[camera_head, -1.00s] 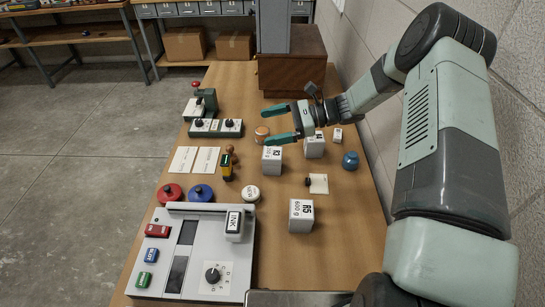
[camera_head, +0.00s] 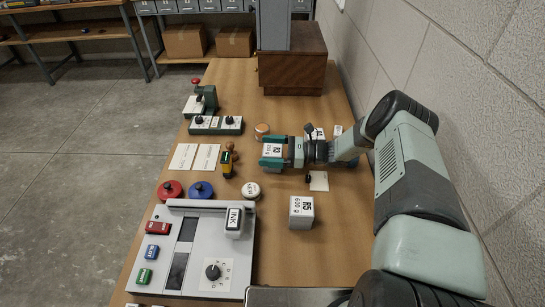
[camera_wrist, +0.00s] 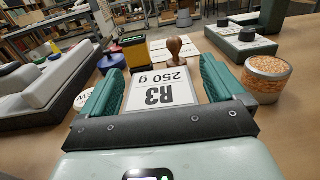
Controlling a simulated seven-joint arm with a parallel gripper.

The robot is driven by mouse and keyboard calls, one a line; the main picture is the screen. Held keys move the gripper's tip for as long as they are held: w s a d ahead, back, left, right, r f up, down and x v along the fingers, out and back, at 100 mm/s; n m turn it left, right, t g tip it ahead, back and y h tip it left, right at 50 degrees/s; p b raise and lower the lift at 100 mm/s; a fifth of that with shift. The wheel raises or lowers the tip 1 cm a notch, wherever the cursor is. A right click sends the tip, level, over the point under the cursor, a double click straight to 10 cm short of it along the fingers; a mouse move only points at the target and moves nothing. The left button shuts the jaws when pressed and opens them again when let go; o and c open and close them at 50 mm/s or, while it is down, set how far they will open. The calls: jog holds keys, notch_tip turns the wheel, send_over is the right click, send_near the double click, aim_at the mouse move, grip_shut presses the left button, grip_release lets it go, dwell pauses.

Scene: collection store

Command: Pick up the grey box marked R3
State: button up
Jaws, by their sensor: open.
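The grey box marked R3 (camera_head: 272,150) stands on the wooden table, and in the wrist view its top (camera_wrist: 158,92) reads R3 250 g. My gripper (camera_head: 271,154) is at the box with its teal fingers apart, one on each side of it. In the wrist view the fingers (camera_wrist: 160,84) stand left and right of the box. The box's lower part is hidden by my gripper, and I cannot tell whether a finger touches it.
A box marked R5 (camera_head: 301,212) stands nearer, and another box (camera_head: 314,131) is partly hidden behind my wrist. A cork-filled jar (camera_wrist: 267,78) is close on the right in the wrist view. A wooden-handled stamp (camera_wrist: 178,52) stands just beyond R3.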

jog(key=shift+a, duration=0.5)
jog(key=c, duration=1.2)
jog(key=shift+c, duration=0.2)
